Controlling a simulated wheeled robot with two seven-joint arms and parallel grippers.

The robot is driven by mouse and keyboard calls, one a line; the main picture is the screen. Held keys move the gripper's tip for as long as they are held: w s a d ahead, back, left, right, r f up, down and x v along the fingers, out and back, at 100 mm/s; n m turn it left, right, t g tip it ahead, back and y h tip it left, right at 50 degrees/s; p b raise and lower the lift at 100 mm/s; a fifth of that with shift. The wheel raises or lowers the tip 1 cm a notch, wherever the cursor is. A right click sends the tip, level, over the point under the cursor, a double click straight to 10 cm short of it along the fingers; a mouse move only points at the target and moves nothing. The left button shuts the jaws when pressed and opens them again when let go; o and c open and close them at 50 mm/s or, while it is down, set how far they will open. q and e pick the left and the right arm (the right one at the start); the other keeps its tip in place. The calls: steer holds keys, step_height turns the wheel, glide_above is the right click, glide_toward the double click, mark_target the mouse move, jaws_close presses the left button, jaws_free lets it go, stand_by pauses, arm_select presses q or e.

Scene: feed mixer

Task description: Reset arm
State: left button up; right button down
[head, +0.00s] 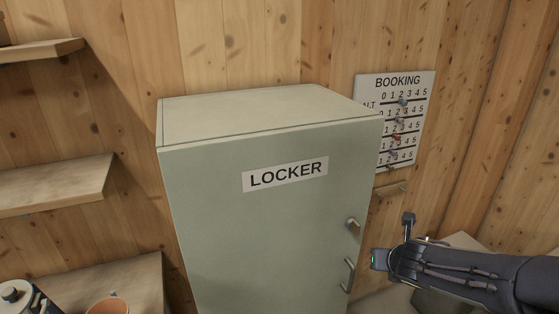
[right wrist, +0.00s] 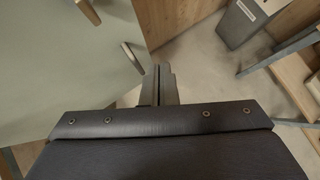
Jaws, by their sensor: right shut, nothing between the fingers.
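The pale green locker (head: 265,230) stands upright against the wood wall, its door closed, with a "LOCKER" label (head: 285,174). A knob-like upper handle (head: 353,227) and a bar handle (head: 348,275) are on the door's right side. My right gripper (head: 408,217) is to the right of these handles, apart from them. In the right wrist view my right gripper (right wrist: 163,70) has its fingers together with nothing between them. The locker's door fills the left of that view. My left gripper is not in view.
A "BOOKING" board (head: 396,118) with several coloured pegs hangs right of the locker. Wooden shelves (head: 50,187) are on the left wall. An orange mug (head: 108,305) stands at the lower left. A grey bin-like box (right wrist: 243,22) stands on open floor in the right wrist view.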

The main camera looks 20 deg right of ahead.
steer(key=s+a+m+g+y+b, duration=0.1)
steer(key=s+a+m+y, duration=0.2)
steer(key=s+a+m, duration=0.6)
steer(key=s+a+m+g+y+b, duration=0.1)
steer(key=s+a+m+y, duration=0.3)
steer(key=m, duration=1.9)
steer(key=s+a+b, duration=0.1)
steer(key=s+a, duration=0.4)
steer(key=a, duration=0.2)
steer(key=shift+s+a+r+m+g+y, duration=0.15)
steer(key=shift+a+m+g+y, duration=0.15)
steer(key=shift+m, duration=0.1)
steer(key=c, duration=2.2)
jaws_free()
